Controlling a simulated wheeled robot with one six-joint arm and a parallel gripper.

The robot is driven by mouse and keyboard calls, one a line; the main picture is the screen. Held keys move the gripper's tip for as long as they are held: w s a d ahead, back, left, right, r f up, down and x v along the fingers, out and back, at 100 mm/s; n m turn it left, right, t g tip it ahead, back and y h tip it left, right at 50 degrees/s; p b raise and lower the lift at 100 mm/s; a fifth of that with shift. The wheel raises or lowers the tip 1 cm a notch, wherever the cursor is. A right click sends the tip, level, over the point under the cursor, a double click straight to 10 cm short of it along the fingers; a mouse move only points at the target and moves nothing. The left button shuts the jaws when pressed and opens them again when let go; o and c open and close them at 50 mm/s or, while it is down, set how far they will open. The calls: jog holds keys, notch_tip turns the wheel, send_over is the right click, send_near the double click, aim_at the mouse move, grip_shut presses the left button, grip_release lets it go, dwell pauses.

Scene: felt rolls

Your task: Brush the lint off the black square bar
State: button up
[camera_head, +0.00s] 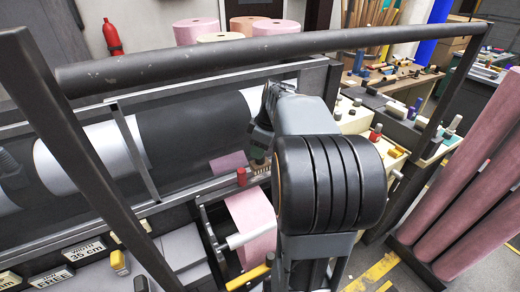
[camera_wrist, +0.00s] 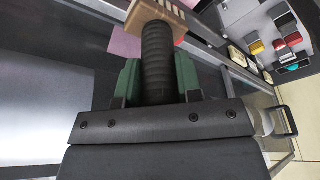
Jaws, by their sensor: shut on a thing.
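My gripper (camera_wrist: 156,85) is shut on the black ribbed handle (camera_wrist: 158,62) of a brush, its green fingers on either side. The brush's wooden head with pale bristles (camera_wrist: 168,14) is at the top of the wrist view, partly cut off. In the head view, the brush's bristles (camera_head: 257,168) show small, below my wrist, near the pink felt. Several dark bars cross the machine: a thick upper bar (camera_head: 220,62) with pale specks, and a thinner squared rail (camera_head: 200,86) below it.
A large dark roller (camera_head: 190,125) with pale bands lies behind the rails. Pink felt (camera_head: 250,215) hangs over a lower roller. Tall pink rolls (camera_head: 470,220) stand at right. A cluttered bench (camera_head: 395,95) is at back right.

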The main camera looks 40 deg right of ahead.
jog(key=shift+w+d+r+p, duration=0.1)
jog(key=shift+p, duration=0.2)
jog(key=w+d+p, duration=0.1)
jog(key=w+d+f+p, duration=0.1)
jog(key=w+d+p, duration=0.1)
jog(key=shift+w+d+p, duration=0.15)
jog(key=shift+d+p, duration=0.1)
jog(key=shift+p, duration=0.05)
jog(key=shift+f, duration=0.1)
jog(key=shift+f+b, duration=2.15)
jog(key=shift+f, duration=0.05)
jog(key=shift+f+b, duration=0.6)
jog(key=shift+f, duration=0.05)
